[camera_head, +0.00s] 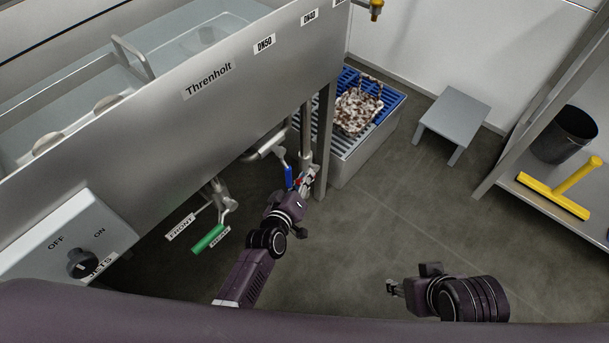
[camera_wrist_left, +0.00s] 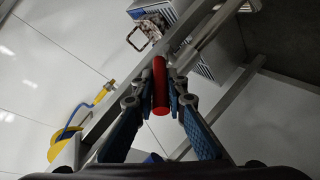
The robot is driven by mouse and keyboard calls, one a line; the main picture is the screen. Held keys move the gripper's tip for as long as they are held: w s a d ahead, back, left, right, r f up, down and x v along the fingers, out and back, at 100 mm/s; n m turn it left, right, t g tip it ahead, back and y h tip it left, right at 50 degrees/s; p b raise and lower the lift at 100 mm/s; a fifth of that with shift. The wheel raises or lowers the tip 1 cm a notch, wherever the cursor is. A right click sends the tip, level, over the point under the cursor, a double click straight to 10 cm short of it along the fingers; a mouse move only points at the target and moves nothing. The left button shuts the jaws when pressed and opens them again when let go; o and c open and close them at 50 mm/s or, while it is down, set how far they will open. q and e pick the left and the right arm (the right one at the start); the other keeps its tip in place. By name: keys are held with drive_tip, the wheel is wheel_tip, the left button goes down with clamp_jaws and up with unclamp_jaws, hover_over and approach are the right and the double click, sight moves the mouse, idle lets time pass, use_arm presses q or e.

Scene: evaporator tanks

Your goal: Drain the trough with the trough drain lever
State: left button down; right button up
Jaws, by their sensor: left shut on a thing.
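A red lever handle (camera_wrist_left: 160,85) sits between the blue-padded fingers of my left gripper (camera_wrist_left: 162,97) in the left wrist view. In the head view, my left gripper (camera_head: 305,180) is shut on it below the right end of the steel trough (camera_head: 225,100), and only a bit of red shows there. A blue lever handle (camera_head: 289,177) hangs just left of the gripper. A green lever handle (camera_head: 209,238) and a white-labelled lever (camera_head: 180,227) are under the trough further left. My right gripper (camera_head: 394,287) is low over the floor, apart from everything; its finger opening is unclear.
A grated drain box (camera_head: 356,160) with a brown-and-white speckled item (camera_head: 357,110) stands beyond the trough leg (camera_head: 325,135). A grey stool (camera_head: 453,120), a black bucket (camera_head: 566,135) and a yellow squeegee (camera_head: 555,195) are at right. A control box (camera_head: 65,245) is at left. The middle floor is clear.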

use_arm(q)
drive_tip(key=shift+w+d+r+p, duration=0.1)
drive_tip(key=shift+r+p, duration=0.1)
drive_tip(key=shift+p, duration=0.3)
idle(0.5)
drive_tip(key=c, duration=1.9)
unclamp_jaws()
drive_tip(key=shift+c, duration=0.2)
drive_tip(key=shift+s+r, duration=0.1)
drive_tip(key=shift+s, duration=0.45)
drive_tip(key=v, duration=1)
drive_tip(key=shift+s+r, duration=0.25)
drive_tip(key=shift+r, duration=0.15)
